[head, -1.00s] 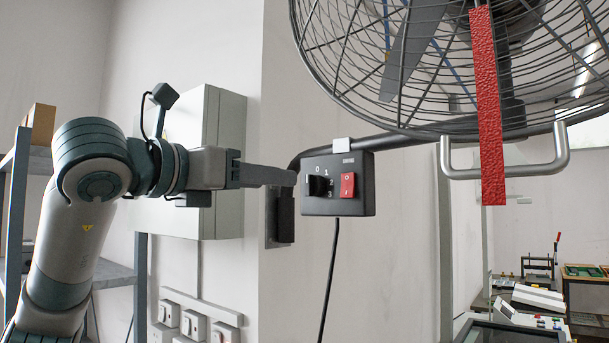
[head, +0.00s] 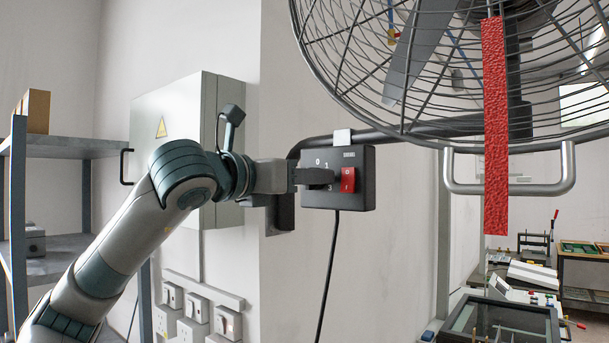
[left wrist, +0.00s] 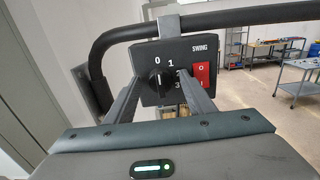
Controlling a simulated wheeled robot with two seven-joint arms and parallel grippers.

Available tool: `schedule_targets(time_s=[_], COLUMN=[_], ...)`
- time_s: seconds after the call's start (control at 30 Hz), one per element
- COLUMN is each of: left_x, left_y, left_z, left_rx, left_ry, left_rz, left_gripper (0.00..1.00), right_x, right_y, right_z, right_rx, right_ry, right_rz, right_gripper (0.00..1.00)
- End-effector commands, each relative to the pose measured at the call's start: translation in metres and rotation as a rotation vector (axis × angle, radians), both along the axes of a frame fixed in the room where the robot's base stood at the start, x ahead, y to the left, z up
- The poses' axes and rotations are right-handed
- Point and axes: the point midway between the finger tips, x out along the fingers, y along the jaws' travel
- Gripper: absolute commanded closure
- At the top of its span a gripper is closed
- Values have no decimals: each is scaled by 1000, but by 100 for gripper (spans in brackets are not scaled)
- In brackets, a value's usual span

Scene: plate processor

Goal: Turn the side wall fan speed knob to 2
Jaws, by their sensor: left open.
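The black control box (head: 357,160) hangs from the fan's tube and carries the speed knob. In the left wrist view, the round black knob (left wrist: 160,86) sits on the left of the box face (left wrist: 146,62). Its light mark appears to point up toward the 0. Digits 0, 1 and 3 show; the 2 is mostly hidden by a finger. My left gripper (head: 325,177) is at the box from the left. In the left wrist view its open fingers (left wrist: 158,95) stand either side of the knob; contact cannot be told. My right gripper is out of view.
A red rocker switch (head: 348,179) sits right of the knob. The caged fan (head: 420,70) is above, with a red textured bar (head: 495,120) and a metal handle (head: 465,188) in front. A grey cabinet (head: 180,120) and wall sockets (head: 195,310) are at left.

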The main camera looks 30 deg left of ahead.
Motion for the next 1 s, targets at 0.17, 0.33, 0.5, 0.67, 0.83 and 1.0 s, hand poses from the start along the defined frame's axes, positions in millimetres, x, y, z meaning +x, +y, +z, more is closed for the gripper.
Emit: schedule_targets(time_s=[0.17,0.33,0.5,0.67,0.83,1.0], left_x=[0,0,0,0,0,0], left_y=[0,0,0,-1,-1,-2], left_z=[0,0,-1,-2,-3,-4], left_rx=[0,0,9,45,122,241], left_ry=[0,0,0,-3,-9,-19], left_rz=[0,0,0,-2,-2,-3], left_gripper=[75,90,90,90,90,90], right_x=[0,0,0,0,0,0], right_y=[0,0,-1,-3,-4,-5], right_z=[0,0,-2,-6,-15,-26], right_rx=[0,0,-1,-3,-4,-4], right_ry=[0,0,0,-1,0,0], right_rz=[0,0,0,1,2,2], right_gripper=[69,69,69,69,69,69])
